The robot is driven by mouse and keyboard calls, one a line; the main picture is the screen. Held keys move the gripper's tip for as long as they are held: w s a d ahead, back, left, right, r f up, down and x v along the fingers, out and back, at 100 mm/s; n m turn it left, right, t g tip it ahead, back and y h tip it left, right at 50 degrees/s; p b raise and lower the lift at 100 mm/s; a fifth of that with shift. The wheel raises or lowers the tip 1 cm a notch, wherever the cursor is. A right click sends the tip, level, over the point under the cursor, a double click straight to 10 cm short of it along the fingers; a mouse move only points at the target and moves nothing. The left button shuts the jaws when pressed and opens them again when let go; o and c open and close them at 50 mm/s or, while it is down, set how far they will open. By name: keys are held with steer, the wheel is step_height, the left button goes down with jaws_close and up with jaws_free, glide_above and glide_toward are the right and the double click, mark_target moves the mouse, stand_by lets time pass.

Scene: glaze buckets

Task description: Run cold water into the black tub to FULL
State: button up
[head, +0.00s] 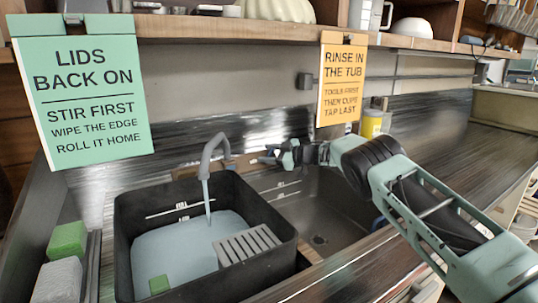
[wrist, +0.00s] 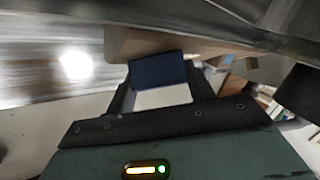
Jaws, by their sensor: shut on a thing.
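The black tub (head: 279,226) stands in the left part of the sink, with pale bluish water (head: 170,248) in it. A grey faucet (head: 208,157) bends over the tub, and a stream (head: 207,203) runs from it into the water. White lines with small lettering (head: 182,206) mark the tub's inner back wall; the water surface lies below the upper line. My gripper (head: 277,154) is at the back of the sink, right of the faucet. In the wrist view my gripper (wrist: 158,82) is shut on a dark blue handle (wrist: 157,70).
A grey slotted piece (head: 248,245) and a green block (head: 159,284) are in the tub. Green (head: 67,241) and grey (head: 60,279) blocks lie at left. The right basin (head: 325,215) looks empty. Two signs hang from the shelf; a yellow container (head: 372,123) stands behind my arm.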

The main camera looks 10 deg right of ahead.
steer(key=o, duration=1)
steer(key=b+v, duration=0.1)
steer(key=v, duration=1.6)
steer(key=shift+s+d+r+b, duration=0.1)
steer(key=shift+s+d+b, duration=0.05)
steer(key=shift+b, duration=0.15)
